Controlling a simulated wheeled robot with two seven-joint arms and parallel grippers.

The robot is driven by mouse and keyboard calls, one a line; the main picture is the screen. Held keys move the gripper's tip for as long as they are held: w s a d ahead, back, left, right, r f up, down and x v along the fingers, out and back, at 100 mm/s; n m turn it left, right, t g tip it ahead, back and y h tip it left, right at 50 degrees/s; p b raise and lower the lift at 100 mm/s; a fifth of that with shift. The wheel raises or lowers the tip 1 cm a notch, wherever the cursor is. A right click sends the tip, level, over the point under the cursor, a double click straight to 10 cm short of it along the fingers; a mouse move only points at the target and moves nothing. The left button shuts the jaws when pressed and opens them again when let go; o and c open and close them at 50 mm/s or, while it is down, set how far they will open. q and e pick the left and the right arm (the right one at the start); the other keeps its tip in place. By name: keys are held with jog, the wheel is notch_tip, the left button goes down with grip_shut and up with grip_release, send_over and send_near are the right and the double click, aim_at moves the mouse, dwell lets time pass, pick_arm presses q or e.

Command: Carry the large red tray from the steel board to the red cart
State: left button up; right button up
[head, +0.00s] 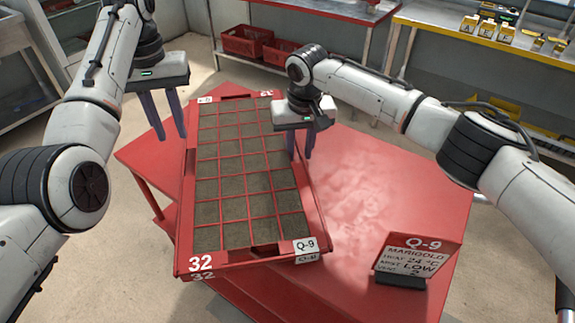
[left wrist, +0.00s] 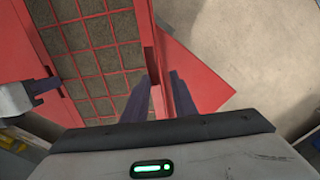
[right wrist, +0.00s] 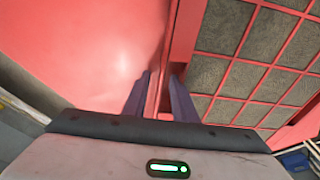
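The large red tray (head: 186,215), a grid of soil-filled cells marked 32 and Q-9, lies flat and slightly turned on the red cart (head: 375,190), toward its left side. My left gripper (head: 169,136) is open at the tray's left side. In the left wrist view its fingers (left wrist: 162,78) are spread, with a red strip between them. My right gripper (head: 299,157) is open at the tray's right side. In the right wrist view its fingers (right wrist: 161,76) stand apart around the line of the tray's side wall. I cannot tell whether any finger touches the tray.
A Q-9 marigold sign (head: 417,260) stands on the cart's front right. The cart top right of the tray is otherwise clear. Red crates (head: 246,40) sit on a shelf behind. A bench with yellow-labelled items (head: 488,28) is at the back right. A grey metal surface (head: 14,35) is at the far left.

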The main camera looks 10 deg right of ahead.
notch_tip(320, 180, up, 12)
jog(key=s, duration=0.1)
jog(key=shift+s, duration=0.4)
jog(key=shift+s+f, duration=0.1)
dwell(0.4)
